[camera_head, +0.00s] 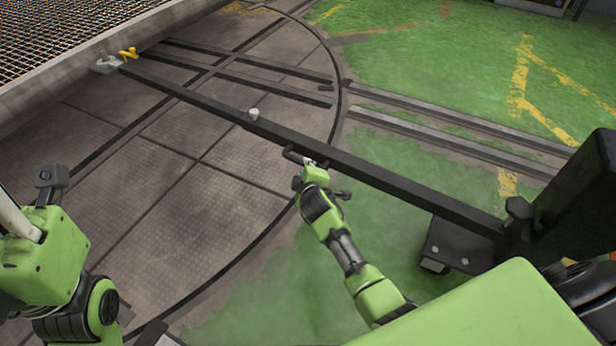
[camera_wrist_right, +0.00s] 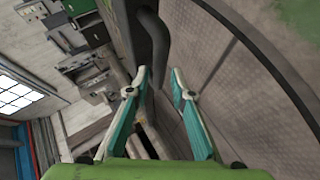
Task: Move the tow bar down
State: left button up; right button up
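The tow bar (camera_head: 395,183) is a long dark bar running from the upper left to the lower right in the head view, raised above the floor. A short dark handle (camera_wrist_right: 153,40) sticks out from its side near the middle. My right gripper (camera_head: 306,161) is at this handle. In the right wrist view its two teal fingers (camera_wrist_right: 160,78) are apart, with the handle's end between or just beyond them; contact is unclear. My left gripper (camera_head: 12,212) is at the left edge, partly cut off, away from the bar; its fingertips are hidden.
The bar's far end meets a hitch with a yellow hook (camera_head: 128,54) beside a mesh-topped wagon (camera_head: 62,72). A dark post (camera_head: 578,205) stands at its near end. Rails (camera_head: 455,122) cross the green floor. The turntable floor (camera_head: 185,225) left of the bar is clear.

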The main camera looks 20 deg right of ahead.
jog(key=v, duration=0.6)
jog(key=shift+s, duration=0.2)
